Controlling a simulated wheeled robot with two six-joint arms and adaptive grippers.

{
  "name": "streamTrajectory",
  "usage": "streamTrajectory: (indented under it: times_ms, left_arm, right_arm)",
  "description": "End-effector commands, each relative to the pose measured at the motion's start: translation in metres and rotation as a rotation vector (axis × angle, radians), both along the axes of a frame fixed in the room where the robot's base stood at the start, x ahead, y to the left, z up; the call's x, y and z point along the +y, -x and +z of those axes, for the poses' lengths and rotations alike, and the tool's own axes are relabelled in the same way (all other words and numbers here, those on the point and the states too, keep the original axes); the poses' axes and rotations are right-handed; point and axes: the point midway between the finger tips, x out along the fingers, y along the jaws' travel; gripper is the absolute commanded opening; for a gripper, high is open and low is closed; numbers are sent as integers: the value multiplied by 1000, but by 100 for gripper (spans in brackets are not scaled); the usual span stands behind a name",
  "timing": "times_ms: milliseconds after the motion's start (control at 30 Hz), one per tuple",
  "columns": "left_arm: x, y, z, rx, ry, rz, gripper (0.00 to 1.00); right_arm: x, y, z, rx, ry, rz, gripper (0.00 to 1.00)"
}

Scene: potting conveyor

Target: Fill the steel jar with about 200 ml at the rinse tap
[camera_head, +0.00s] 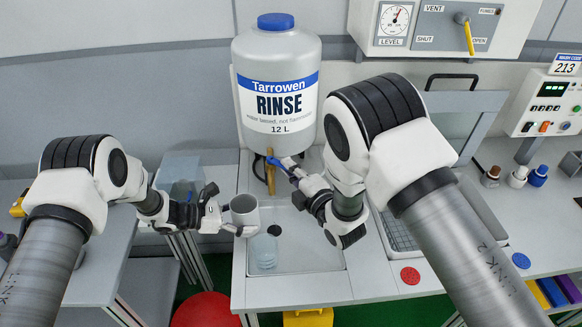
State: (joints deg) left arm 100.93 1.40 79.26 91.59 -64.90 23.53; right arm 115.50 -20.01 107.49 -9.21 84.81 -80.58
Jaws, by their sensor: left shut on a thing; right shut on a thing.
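The steel jar (244,212) is a grey cylinder with a handle, shown low and a little left of the tap spout. My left gripper (222,216) is shut on it from the left. The brass rinse tap (270,176) hangs at the foot of the white Tarrowen RINSE tank (278,85). My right gripper (296,180) is shut on the tap's blue lever (277,163). I cannot see any stream of liquid or the level inside the jar.
A clear cup (264,252) stands on the pale tray (315,258) below the jar, beside a small black disc (274,230). A control panel (440,27) with a gauge is at the top right. Small bottles (517,176) stand at the right.

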Motion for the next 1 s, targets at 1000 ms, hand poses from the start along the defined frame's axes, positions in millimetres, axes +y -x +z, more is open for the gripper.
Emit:
streamTrajectory:
  times_ms: [1000]
  left_arm:
    - [0,0,0,0,0,0,31]
  right_arm:
    - [-27,52,-2,6,1,0,35]
